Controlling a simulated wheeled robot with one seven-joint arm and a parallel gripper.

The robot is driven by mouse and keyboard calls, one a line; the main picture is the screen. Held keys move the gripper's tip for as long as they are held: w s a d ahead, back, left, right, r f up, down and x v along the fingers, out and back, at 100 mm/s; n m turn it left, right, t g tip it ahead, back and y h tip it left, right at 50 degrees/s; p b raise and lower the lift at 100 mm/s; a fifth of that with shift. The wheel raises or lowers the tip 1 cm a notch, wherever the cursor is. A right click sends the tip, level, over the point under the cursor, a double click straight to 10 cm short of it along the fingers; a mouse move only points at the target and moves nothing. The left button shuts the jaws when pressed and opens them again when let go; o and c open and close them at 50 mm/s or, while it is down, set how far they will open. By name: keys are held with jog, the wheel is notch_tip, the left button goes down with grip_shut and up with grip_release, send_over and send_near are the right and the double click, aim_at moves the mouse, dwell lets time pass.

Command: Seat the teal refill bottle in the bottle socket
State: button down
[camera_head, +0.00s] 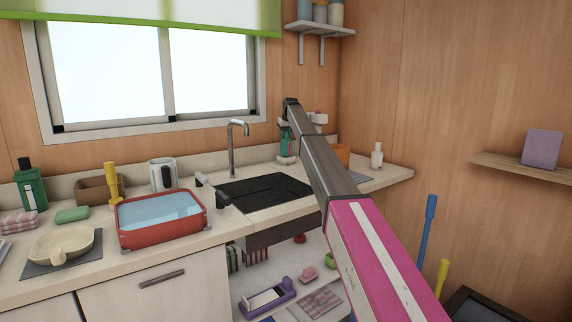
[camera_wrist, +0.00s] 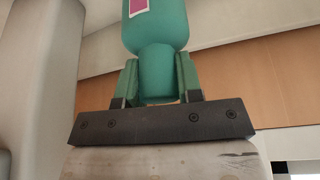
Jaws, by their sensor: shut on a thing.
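The teal refill bottle (camera_wrist: 158,36) fills the top middle of the wrist view, with a pink-and-white label on it. My gripper (camera_wrist: 157,78) is shut on its narrower part, one green finger on each side. In the head view, a small teal shape (camera_head: 284,138) shows beyond the end of my arm, by the wall behind the sink; it is too small to make out the grip there. I cannot make out the bottle socket for certain in either view.
The counter holds a red basin (camera_head: 162,236) of water, a kettle (camera_head: 163,175), a faucet (camera_head: 231,145) and a dark sink (camera_head: 265,189). A white bottle (camera_head: 377,155) stands at the right end of the counter. A wall shelf (camera_head: 320,28) is above. My arm hides part of the counter.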

aim_at(286, 141)
jog(key=shift+f, duration=2.1)
dwell(2.1)
jog(key=c, duration=0.7)
grip_release()
jog(key=v, duration=1)
jog(key=shift+s+d+r, duration=0.15)
jog(key=shift+s+r, duration=0.05)
jog(key=shift+r, duration=0.15)
